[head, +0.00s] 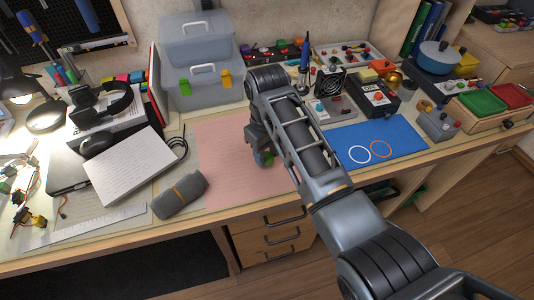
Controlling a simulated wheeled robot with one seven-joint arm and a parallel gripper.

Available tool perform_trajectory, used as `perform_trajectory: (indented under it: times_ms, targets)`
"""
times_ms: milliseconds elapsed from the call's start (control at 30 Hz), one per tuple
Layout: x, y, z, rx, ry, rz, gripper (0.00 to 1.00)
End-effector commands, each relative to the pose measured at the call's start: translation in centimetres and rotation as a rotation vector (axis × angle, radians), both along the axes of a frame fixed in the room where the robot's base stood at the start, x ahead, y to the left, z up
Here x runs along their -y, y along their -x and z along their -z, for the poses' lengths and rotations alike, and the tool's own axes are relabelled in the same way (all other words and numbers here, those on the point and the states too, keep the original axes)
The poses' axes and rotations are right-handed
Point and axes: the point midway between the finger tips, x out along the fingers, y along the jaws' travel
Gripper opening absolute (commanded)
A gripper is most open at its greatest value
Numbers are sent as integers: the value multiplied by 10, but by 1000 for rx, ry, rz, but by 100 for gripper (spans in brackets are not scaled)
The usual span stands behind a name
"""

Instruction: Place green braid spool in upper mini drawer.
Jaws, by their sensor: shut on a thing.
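My gripper (262,154) points down over the pink sheet (226,150) on the desk. It is shut on a small green thing (267,159), which looks like the green braid spool; my arm and fingers hide most of it. I cannot tell whether it touches the sheet. A stack of small wooden drawers (262,241) with dark handles sits under the desk's front edge, partly behind my arm. The upper drawer (257,221) looks shut. I cannot tell for sure whether this is the mini drawer.
A grey speaker-like cylinder (180,196) lies left of the pink sheet, and a blue mat (385,143) with two rings lies right. Grey lidded boxes (196,50) stand behind. Electronics (375,97) crowd the back right. A wooden tray unit (495,112) stands far right.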

Motion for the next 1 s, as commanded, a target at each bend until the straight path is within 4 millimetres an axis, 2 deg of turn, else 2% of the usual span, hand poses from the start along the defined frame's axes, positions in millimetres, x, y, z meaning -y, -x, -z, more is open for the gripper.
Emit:
perform_trajectory:
  times_ms: [100, 500, 533, 767, 1000]
  targets:
    - [0, 0, 10, 0, 0, 0, 12]
    - [0, 0, 15, 1, -1, 0, 12]
    - [0, 0, 14, 2, 0, 0, 43]
    - [0, 0, 14, 1, 0, 0, 65]
    - [0, 0, 14, 1, 0, 0, 65]
